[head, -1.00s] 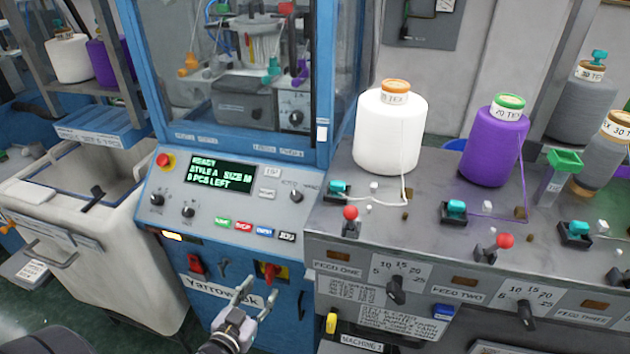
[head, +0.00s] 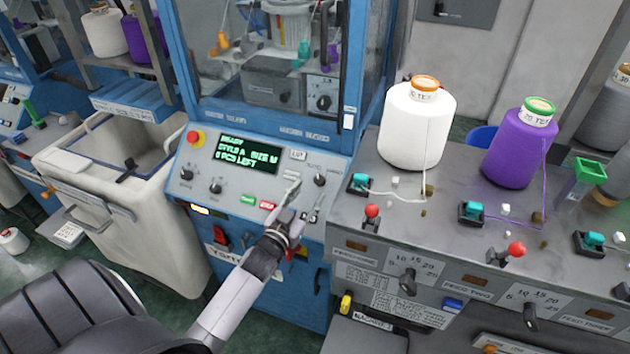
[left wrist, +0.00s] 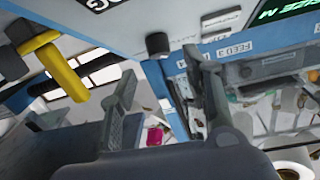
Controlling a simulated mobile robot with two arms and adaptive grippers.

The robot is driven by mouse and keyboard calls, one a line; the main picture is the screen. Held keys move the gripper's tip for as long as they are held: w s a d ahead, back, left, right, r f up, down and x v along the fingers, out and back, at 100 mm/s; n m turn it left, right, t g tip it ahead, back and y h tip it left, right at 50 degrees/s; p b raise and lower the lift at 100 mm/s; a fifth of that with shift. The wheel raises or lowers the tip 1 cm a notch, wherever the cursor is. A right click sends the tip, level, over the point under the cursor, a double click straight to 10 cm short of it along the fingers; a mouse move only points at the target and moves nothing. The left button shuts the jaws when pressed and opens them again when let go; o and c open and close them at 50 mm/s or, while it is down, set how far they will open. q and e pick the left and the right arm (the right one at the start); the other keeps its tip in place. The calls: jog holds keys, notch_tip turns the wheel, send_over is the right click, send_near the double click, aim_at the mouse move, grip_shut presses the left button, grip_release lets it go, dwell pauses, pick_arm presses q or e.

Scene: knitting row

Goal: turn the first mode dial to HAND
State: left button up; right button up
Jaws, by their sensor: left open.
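The first mode dial (head: 320,180) is a small black knob at the right end of the blue machine's sloped console, under a small AUTO/HAND label. Its pointer direction is too small to read. My left gripper (head: 304,201) is open and empty, fingers up, over the console's lower right, just below and left of the dial in the picture. In the left wrist view a black knob (left wrist: 158,44), which looks like this dial, lies beyond and between the two open fingertips (left wrist: 158,68), apart from them. My right gripper is not in view.
The console has a green display (head: 247,155), two black knobs at left, a red mushroom button (head: 195,138) and a row of coloured buttons, partly hidden by my gripper. To the right, a grey bench carries a white cone (head: 415,125), a purple cone (head: 518,150) and red-knobbed levers.

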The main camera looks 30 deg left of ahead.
aim_at(318, 181)
pick_arm(q)
jog(key=w, duration=0.4)
jog(key=shift+w+a+p, duration=0.35)
jog(key=shift+w, duration=0.05)
jog(key=shift+c, duration=0.6)
grip_shut()
